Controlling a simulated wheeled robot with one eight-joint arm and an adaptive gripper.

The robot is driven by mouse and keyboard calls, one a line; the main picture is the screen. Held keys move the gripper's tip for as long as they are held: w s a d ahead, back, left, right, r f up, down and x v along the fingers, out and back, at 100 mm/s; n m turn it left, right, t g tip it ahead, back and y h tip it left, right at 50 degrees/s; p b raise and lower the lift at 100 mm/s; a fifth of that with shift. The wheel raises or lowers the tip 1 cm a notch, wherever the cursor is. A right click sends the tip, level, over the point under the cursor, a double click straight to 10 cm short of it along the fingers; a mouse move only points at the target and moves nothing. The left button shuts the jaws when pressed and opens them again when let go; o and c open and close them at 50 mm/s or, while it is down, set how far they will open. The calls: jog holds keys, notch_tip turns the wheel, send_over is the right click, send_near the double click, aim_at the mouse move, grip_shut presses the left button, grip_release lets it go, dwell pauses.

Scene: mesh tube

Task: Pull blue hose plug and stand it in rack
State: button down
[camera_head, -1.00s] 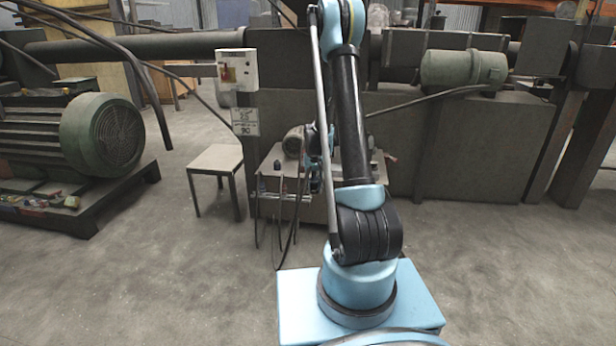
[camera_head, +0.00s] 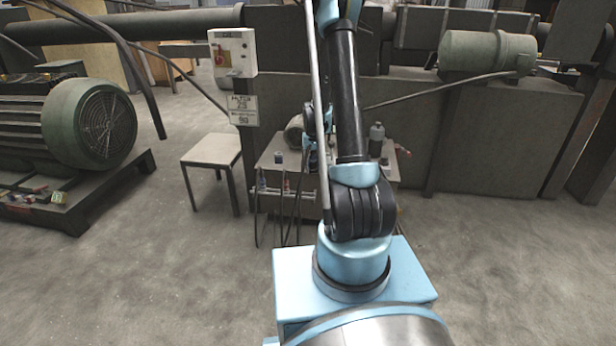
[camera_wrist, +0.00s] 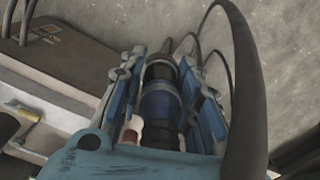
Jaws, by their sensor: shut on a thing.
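My gripper (camera_wrist: 163,80) is shut on a blue plug (camera_wrist: 160,106) with black ends, seen between its blue fingers in the wrist view. In the head view my gripper (camera_head: 312,155) is small and partly hidden behind my arm, over the bench (camera_head: 268,153). The held plug cannot be made out there. A rail-like rack (camera_head: 280,194) runs along the bench's front left, with small upright plugs, one dark (camera_head: 262,180) and one reddish (camera_head: 286,187). Whether the held plug touches anything is unclear.
Dark hoses (camera_head: 256,225) hang from the bench front towards the floor. A thick dark hose (camera_wrist: 247,90) arches along the right of the wrist view. A dark bottle (camera_head: 377,138) stands on the bench's right. A small table (camera_head: 212,150) stands left; the floor between is clear.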

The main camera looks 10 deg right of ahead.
jog(key=shift+w+d, duration=0.1)
jog(key=shift+w+f, duration=0.25)
jog(key=shift+w, duration=0.1)
jog(key=w+f+m, duration=0.1)
jog(key=w+f, duration=0.6)
jog(key=f, duration=0.3)
jog(key=w+f+m, duration=0.2)
jog(key=w+f, duration=0.5)
jog(key=f, duration=0.3)
jog(key=shift+w+f+m, duration=0.3)
jog(key=shift+w, duration=0.1)
jog(key=shift+f, duration=1.75)
dwell(2.6)
jog(key=c, duration=1.1)
grip_release()
